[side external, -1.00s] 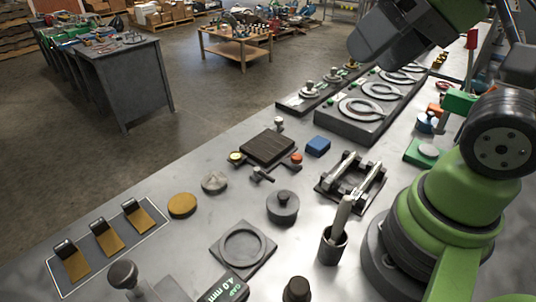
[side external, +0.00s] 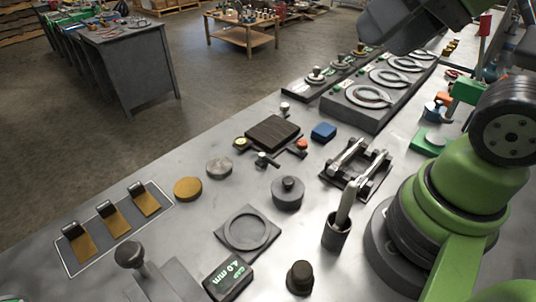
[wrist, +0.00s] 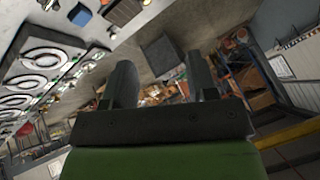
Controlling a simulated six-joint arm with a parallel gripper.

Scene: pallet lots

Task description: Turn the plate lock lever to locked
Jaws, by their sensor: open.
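A blue block (side external: 323,132) stands right of the plate. A lidded round pot (side external: 287,194), a clamp fixture (side external: 357,168) and a cup with a handled tool (side external: 336,230) stand nearer. A long block with rings (side external: 378,95) stands behind. Bare bench lies left of the plate.

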